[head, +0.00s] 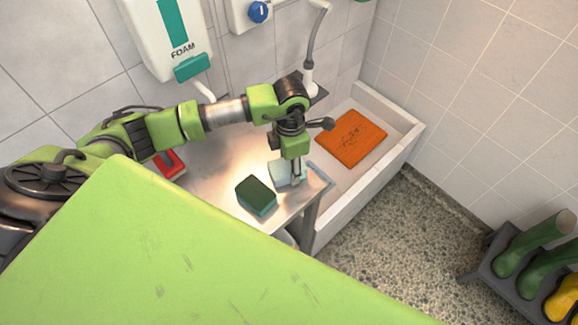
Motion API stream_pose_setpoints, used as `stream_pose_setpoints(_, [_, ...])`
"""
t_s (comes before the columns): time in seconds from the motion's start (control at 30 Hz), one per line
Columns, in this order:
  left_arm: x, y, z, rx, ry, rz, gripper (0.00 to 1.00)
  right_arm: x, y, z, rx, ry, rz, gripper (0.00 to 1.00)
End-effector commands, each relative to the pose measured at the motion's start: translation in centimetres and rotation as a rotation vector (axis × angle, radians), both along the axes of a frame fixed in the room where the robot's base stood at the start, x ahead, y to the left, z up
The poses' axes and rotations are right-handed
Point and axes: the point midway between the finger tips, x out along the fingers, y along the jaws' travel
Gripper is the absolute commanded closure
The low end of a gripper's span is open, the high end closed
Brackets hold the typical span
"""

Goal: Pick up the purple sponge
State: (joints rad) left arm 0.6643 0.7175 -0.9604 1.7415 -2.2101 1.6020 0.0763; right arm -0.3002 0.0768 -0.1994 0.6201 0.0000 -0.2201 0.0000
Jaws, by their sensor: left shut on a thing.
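I see no purple sponge in the head view. My left gripper (296,180) points down at the front right of a metal table (215,185). It is shut on a pale blue-white block (278,173), perhaps a sponge, partly hidden behind the fingers. I cannot tell whether the block touches the table. A dark green sponge (256,195) with a lighter teal lower layer lies on the table just left of the gripper, apart from it. My right gripper is not in view.
A red item (171,164) lies at the table's left, partly behind my arm. A white trough (372,191) with an orange towel (351,138) stands to the right. A foam dispenser (166,38) hangs on the wall. A boot rack (498,283) stands lower right.

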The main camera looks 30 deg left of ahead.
Motion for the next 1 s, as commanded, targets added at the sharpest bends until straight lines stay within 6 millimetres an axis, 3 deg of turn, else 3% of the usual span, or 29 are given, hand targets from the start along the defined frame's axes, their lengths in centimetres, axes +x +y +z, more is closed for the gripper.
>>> stream_pose_setpoints(0.17, [0.1,0.0,0.8,0.0,-0.004,-0.001,0.64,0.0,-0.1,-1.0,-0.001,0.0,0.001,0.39])
stream_pose_setpoints(0.3, [0.2,0.0,2.6,0.0,-0.009,-0.002,0.64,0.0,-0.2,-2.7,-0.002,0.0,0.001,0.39])
stream_pose_setpoints(0.6, [-4.2,-3.5,9.0,-0.002,-0.008,-0.009,0.64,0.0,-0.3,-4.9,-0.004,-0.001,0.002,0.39])
stream_pose_setpoints(0.8, [-8.0,-6.3,11.1,-0.002,-0.006,-0.008,0.64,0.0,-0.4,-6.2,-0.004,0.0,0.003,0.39])
stream_pose_setpoints(1.0, [-10.1,-8.0,12.4,0.0,-0.004,-0.003,0.64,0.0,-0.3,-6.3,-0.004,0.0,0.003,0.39])
